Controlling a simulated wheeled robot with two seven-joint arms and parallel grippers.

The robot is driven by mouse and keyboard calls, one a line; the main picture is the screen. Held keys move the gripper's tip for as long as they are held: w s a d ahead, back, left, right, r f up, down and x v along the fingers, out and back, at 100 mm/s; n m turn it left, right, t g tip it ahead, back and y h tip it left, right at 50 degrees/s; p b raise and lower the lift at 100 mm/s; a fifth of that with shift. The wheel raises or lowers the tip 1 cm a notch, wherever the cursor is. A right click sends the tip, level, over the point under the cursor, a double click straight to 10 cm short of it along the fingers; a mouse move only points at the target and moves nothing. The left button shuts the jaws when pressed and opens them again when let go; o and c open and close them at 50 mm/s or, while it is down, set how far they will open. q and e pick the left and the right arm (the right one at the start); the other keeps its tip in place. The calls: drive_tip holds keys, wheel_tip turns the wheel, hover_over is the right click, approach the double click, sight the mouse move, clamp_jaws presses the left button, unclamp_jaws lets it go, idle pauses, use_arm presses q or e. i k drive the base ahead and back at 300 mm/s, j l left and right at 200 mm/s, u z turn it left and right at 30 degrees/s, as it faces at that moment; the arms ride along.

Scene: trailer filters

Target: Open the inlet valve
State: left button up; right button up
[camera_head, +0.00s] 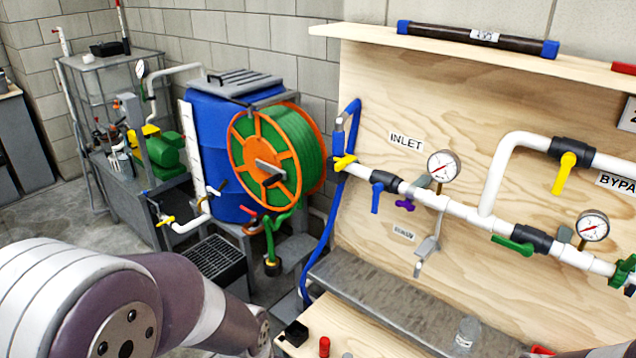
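The INLET label (406,142) is on the plywood panel above the left end of a white pipe. Below it, a valve with a yellow handle (344,162) sits at the pipe's left end, by the blue hose. Just right of it, a dark valve body (384,181) carries a blue lever (376,198) that points down, across the pipe. A small purple handle (405,206) is farther right. I cannot tell for certain which one is the inlet valve. My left arm crosses the lower left, well away from these valves. Neither gripper shows.
A pressure gauge (442,166) stands above the pipe. The bypass valve has a yellow lever (564,174); a green lever (512,244) is on the lower pipe. A blue hose (331,225) hangs at the panel's left edge. A clear bottle (467,334) stands on the bench.

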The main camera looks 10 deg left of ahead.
sight(378, 188)
drive_tip(key=i+j+u, duration=0.6)
drive_tip(key=i+u, duration=0.2)
drive_tip(key=k, duration=0.1)
